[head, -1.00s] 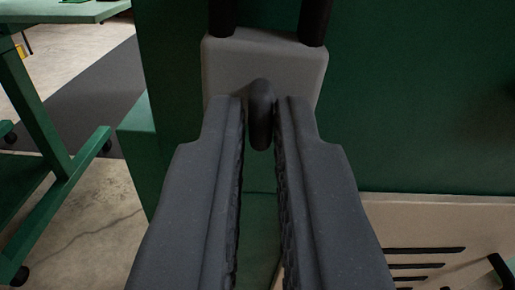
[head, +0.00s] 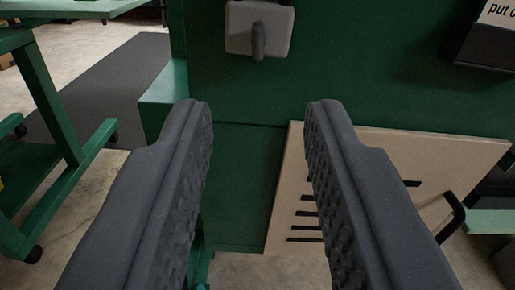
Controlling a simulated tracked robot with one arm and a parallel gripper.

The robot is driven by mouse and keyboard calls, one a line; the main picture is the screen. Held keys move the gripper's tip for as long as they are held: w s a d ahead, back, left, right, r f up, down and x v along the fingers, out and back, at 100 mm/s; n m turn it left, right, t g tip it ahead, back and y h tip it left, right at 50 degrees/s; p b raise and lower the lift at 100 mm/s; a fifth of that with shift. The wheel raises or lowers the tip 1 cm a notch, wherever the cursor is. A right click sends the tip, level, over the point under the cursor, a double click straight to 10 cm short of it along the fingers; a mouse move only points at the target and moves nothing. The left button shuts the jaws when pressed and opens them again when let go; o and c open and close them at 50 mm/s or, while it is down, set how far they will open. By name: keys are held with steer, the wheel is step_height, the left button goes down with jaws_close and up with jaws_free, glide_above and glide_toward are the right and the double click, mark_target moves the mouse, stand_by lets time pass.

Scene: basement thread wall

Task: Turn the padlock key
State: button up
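My gripper (head: 258,108) is wide open and empty. Its two dark textured fingers show below the padlock in the picture, apart from the key.
A light board (head: 285,215) with several dark slots and a black handle (head: 452,217) stands at lower right. A black box with a partly cut-off label (head: 500,12) is at upper right. A green wheeled table (head: 55,95) stands at left, beside a grey floor mat (head: 105,85).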

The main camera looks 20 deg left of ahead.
steer(key=shift+v, duration=2.3)
steer(key=shift+f, duration=0.1)
